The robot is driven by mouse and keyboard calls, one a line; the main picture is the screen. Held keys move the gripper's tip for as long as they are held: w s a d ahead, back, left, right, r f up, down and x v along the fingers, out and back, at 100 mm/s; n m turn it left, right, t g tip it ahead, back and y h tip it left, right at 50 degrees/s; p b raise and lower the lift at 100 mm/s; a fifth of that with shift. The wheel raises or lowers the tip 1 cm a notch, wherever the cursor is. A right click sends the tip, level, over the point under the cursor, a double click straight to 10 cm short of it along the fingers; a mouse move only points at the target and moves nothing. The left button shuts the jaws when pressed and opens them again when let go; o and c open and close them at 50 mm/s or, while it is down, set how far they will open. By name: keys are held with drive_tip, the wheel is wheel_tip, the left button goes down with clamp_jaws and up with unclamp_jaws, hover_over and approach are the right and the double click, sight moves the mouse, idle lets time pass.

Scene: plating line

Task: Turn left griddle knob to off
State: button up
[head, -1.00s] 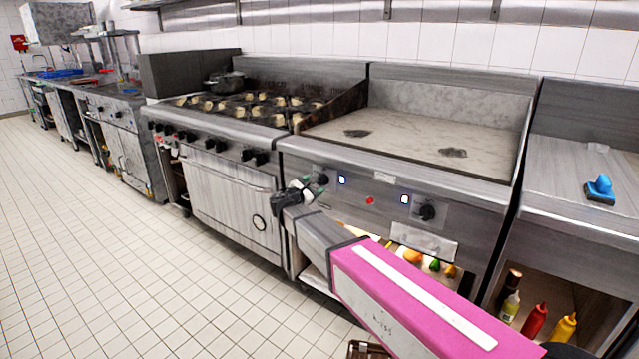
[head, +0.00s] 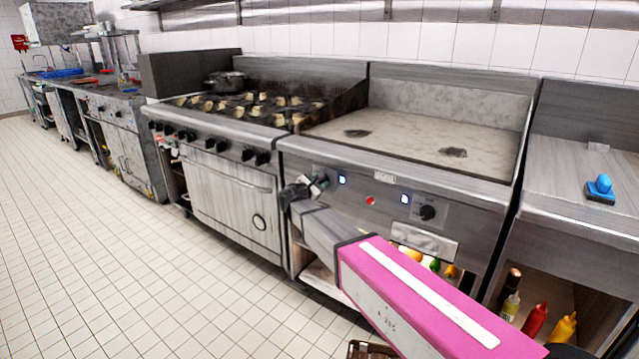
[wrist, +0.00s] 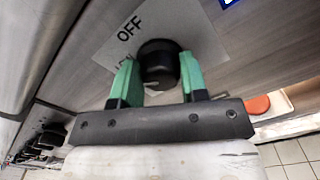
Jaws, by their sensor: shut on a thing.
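The left griddle knob (wrist: 158,58) is black and round on the steel griddle front, with a pale label plate behind it. The word OFF on the plate (wrist: 130,27) reads up and left of the knob in the wrist view. My gripper (wrist: 159,75) has green fingers, one on each side of the knob, and is shut on it. In the head view my gripper (head: 318,184) is at the left end of the griddle panel and mostly hides this knob. The knob's pointer mark cannot be made out.
The right griddle knob (head: 427,212) is on the same panel, with a red light (head: 370,201) between. The stove (head: 222,190) with its knobs stands to the left. A blue-handled scraper (head: 601,188) lies on the right counter.

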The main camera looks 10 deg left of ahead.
drive_tip(key=shift+w+m, duration=0.1)
drive_tip(key=shift+m, duration=0.3)
drive_tip(key=m, duration=0.5)
drive_tip(key=shift+d+m, duration=0.1)
drive_tip(key=shift+m, duration=0.2)
drive_tip(key=m, duration=0.5)
drive_tip(key=shift+w+f+m, duration=0.1)
drive_tip(key=shift+m, duration=0.2)
drive_tip(key=o, duration=0.9)
drive_tip(key=shift+w+d, duration=0.1)
drive_tip(key=shift+w, duration=0.05)
drive_tip(key=shift+v, duration=5.45)
drive_tip(key=shift+f, duration=0.15)
